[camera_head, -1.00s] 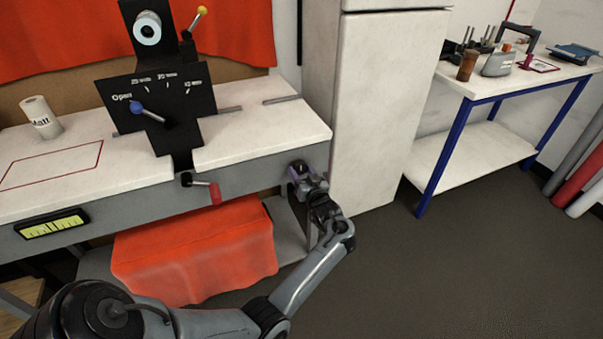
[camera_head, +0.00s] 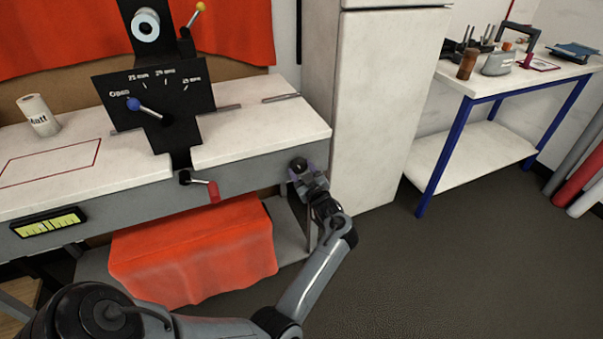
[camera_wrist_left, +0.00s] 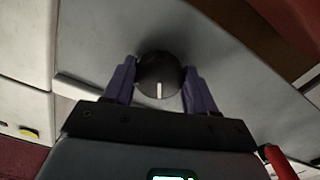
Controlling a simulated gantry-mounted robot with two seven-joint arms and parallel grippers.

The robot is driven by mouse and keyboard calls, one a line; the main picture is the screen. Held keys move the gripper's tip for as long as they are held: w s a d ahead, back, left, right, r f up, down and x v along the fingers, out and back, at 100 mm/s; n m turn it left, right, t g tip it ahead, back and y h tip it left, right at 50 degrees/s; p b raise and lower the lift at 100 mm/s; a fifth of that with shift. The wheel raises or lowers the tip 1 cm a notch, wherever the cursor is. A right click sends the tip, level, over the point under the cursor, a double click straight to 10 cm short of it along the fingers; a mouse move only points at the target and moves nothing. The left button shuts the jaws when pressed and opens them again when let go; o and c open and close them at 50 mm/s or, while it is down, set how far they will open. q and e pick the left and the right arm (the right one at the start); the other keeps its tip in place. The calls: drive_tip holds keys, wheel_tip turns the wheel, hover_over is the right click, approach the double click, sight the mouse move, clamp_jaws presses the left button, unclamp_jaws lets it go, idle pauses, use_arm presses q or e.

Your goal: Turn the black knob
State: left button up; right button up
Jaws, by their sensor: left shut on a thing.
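The black knob (camera_wrist_left: 159,75) is round with a white line on its face, and it sits on the grey front panel of the bench. In the left wrist view the white line points down toward my gripper body. My left gripper (camera_wrist_left: 160,88) has its two purple fingers on either side of the knob, shut on it. In the head view the left gripper (camera_head: 308,172) is at the right end of the bench front, with the dark knob (camera_head: 299,165) at its tip. My right gripper is not in view.
The white bench (camera_head: 250,133) carries a black dial panel (camera_head: 185,95) with a blue-tipped lever. A red-handled lever (camera_head: 213,191) sticks out of the bench front, left of the gripper. A tall white cabinet (camera_head: 380,110) stands close on the right. An orange cloth (camera_head: 195,255) lies below.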

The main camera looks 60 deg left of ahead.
use_arm(q)
drive_tip(key=n+b, duration=0.1)
drive_tip(key=n, duration=0.3)
drive_tip(key=shift+w+n+b, duration=0.1)
drive_tip(key=shift+n+b, duration=0.2)
drive_tip(key=shift+b, duration=0.05)
drive_tip(key=n+b, duration=0.1)
drive_tip(key=n, duration=0.1)
drive_tip(key=shift+n, duration=0.4)
drive_tip(key=shift+r+n, duration=0.15)
drive_tip(key=shift+n, duration=0.35)
drive_tip(key=shift+b, duration=0.3)
drive_tip(key=o, duration=1.1)
drive_tip(key=shift+c, duration=0.2)
drive_tip(key=shift+d, duration=0.15)
